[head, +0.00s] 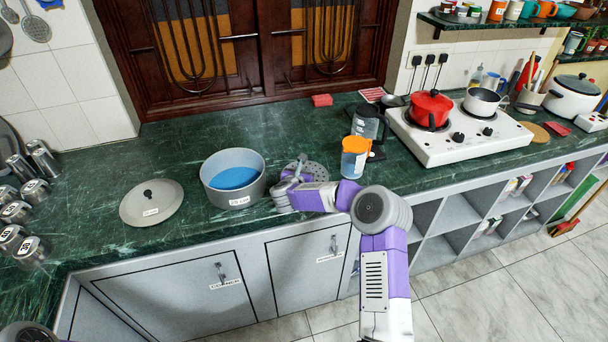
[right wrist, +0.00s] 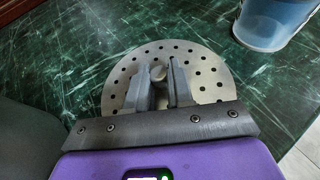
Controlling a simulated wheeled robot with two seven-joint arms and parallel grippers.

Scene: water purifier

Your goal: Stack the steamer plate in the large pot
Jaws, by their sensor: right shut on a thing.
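The steamer plate (head: 318,171) is a grey disc with holes, beside the large pot on its right. It shows more fully in the right wrist view (right wrist: 203,62). My right gripper (head: 296,172) is shut on the plate's small central knob, which sits between the fingers in the right wrist view (right wrist: 160,82). I cannot tell whether the plate touches the counter. The gripper and forearm hide part of it. The large pot (head: 245,197) is grey, stands upright and open on the counter, and shows blue inside. My left gripper is out of view.
A grey lid (head: 152,203) lies left of the pot. An orange-topped jug (head: 355,158) and a dark kettle (head: 368,122) stand right of the plate. A white stove (head: 455,140) is further right. The green counter (head: 160,150) is clear behind the lid.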

